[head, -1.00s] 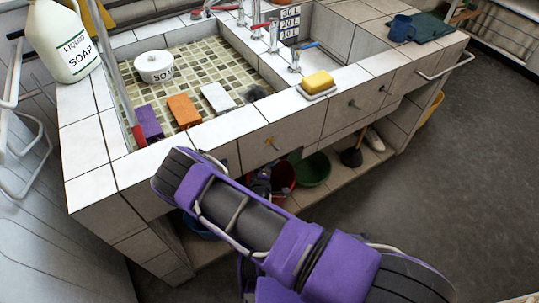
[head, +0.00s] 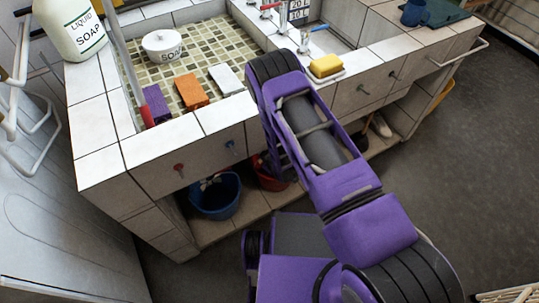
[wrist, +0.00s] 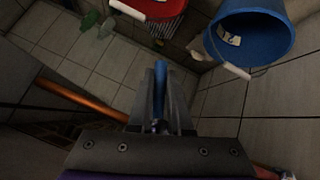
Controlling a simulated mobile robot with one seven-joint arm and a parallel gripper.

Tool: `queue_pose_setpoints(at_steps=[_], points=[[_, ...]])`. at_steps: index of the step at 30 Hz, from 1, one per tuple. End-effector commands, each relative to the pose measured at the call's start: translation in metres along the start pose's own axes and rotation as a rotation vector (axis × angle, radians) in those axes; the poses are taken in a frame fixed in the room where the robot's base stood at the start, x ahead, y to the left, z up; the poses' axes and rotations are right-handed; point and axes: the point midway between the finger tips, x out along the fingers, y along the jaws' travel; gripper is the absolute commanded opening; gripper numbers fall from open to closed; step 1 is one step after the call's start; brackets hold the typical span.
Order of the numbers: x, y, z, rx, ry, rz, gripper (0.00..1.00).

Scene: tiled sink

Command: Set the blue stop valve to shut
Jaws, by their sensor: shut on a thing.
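My gripper (wrist: 160,100) points into the dim space by a tiled floor in the wrist view. Its two dark fingers are closed on a narrow blue lever (wrist: 161,72), which looks like the handle of the blue stop valve. The lever's tip stands out beyond the fingers, in line with them. The valve body and its pipe joint are hidden by the fingers. In the head view my arm covers the gripper and the valve under the counter, so I cannot tell from there how the valve is set.
A copper-coloured pipe (wrist: 82,100) runs left of my fingers. A blue bucket (head: 216,196) stands under the sink; it also shows in the wrist view (wrist: 245,45). A red bucket (head: 270,176) is beside it. The tiled counter front (head: 190,150) carries small coloured knobs.

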Motion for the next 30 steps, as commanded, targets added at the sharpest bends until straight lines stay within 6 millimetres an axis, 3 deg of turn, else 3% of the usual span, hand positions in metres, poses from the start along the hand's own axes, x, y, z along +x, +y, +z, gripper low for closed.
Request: queue_pose_setpoints(at_steps=[14,30], points=[[0.001,-0.014,-0.001,0.202,0.054,-0.199,0.00],[0.000,-0.018,-0.004,0.236,0.065,-0.238,0.00]])
